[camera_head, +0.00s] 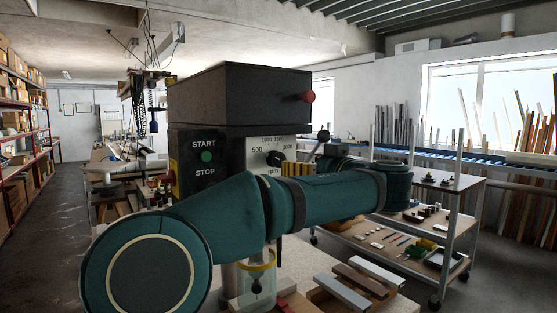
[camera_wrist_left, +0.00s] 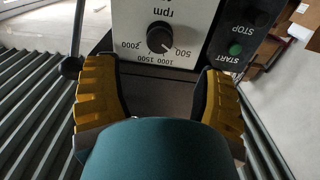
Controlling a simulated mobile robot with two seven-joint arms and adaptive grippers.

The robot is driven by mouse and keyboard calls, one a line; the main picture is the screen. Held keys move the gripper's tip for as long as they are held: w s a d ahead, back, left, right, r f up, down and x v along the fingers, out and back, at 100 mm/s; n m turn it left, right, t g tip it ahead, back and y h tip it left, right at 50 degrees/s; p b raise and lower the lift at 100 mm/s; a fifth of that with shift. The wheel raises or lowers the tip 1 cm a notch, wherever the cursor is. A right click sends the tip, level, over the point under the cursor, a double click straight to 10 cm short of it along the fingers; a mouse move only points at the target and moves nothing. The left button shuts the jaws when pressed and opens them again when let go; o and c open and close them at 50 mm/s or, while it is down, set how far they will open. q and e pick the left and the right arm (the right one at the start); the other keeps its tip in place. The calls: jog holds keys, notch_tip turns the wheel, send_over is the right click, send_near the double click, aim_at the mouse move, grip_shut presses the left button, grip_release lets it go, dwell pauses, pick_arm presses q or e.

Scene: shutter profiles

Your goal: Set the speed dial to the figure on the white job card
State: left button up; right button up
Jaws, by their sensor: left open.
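The speed dial (camera_head: 275,158) is a black round knob on a white plate on the front of a dark machine. It also shows upside down in the left wrist view (camera_wrist_left: 160,38), with figures from 500 to 2000 rpm around it. Its white mark points toward 500. My left gripper (camera_head: 298,169) has yellow fingers in front of the plate. In the left wrist view the open gripper (camera_wrist_left: 157,70) has a finger on each side below the knob, apart from it, with nothing between them. I cannot make out a white job card. My right gripper is not in view.
The START/STOP panel (camera_head: 205,158) with a green button is left of the dial. A red knob (camera_head: 308,97) sticks out from the machine's right side. A trolley (camera_head: 440,190) with small parts stands at right. Metal bars (camera_head: 365,275) lie on the table in front.

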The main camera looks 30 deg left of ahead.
aim_at(281, 161)
pick_arm(q)
jog(key=p+x, duration=0.1)
jog(key=x, duration=0.8)
jog(key=shift+w+a, duration=0.15)
jog(key=shift+a, duration=0.15)
grip_shut()
